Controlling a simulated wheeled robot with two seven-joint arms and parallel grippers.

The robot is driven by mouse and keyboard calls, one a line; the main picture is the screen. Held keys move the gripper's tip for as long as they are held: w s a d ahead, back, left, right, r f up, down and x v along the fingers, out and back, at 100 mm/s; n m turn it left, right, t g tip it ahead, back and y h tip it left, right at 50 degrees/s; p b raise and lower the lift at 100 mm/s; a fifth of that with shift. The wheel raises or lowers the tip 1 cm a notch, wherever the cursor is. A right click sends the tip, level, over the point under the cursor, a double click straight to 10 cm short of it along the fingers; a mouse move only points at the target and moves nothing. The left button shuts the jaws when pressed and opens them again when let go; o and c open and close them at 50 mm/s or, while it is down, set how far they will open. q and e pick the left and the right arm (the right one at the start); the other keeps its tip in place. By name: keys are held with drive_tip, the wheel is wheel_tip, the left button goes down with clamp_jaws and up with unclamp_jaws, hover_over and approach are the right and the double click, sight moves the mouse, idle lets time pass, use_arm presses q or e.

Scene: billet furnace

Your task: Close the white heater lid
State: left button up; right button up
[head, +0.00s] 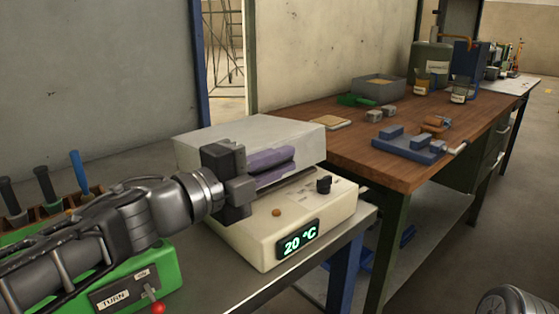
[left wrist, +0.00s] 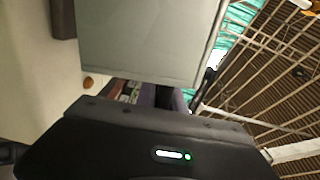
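The white heater (head: 335,205) stands on the bench, its display reading 20 °C. Its pale lid (head: 285,132) is raised, and a purple interior shows in the gap below its front edge. The hinge is hidden. My left gripper (head: 240,185) is at the left front of the heater, overlapping the lid's edge and the gap in the head view. Its fingertips are not clear, and I cannot tell whether it touches the lid. In the left wrist view a pale flat panel, seemingly the lid (left wrist: 145,40), fills the upper middle. My right gripper is out of view.
A green box (head: 130,285) with a red-knobbed lever is at the lower left, with a rack of handled tools (head: 60,203) behind it. A wooden workbench (head: 330,150) at right holds a blue fixture (head: 410,148), a grey bin (head: 378,90) and small parts.

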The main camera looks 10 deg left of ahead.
use_arm(q)
drive_tip(key=o, duration=0.4)
drive_tip(key=shift+w+a, duration=0.1)
drive_tip(key=shift+o, duration=0.2)
drive_tip(key=shift+a, duration=0.1)
drive_tip(key=p+v, duration=0.2)
drive_tip(key=v, duration=0.5)
drive_tip(key=shift+r, duration=0.1)
drive_tip(key=shift+s+a, duration=0.2)
drive_tip(key=shift+s, duration=0.1)
